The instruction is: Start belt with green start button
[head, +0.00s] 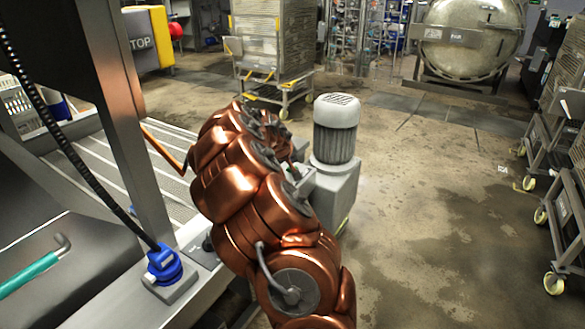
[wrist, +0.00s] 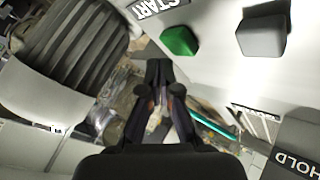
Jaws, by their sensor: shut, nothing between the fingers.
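In the wrist view the green start button (wrist: 179,41) sits on a pale panel, with a START label (wrist: 162,4) beside it. My gripper (wrist: 159,68) is shut and empty, its fingertips just left of and below the button in the picture. I see a gap between them in the picture, but cannot tell the depth. In the head view a slatted grey belt (head: 90,153) runs behind the metal post, left of my arm. My gripper and the green button are hidden there behind my copper arm.
A grey button (wrist: 262,38) is right of the green one; a HOLD label (wrist: 298,163) is lower right. A ribbed motor (head: 335,130) stands close right of my arm. A yellow STOP box (head: 143,42) is at the back left. Wheeled racks (head: 570,150) line the right; the middle floor is clear.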

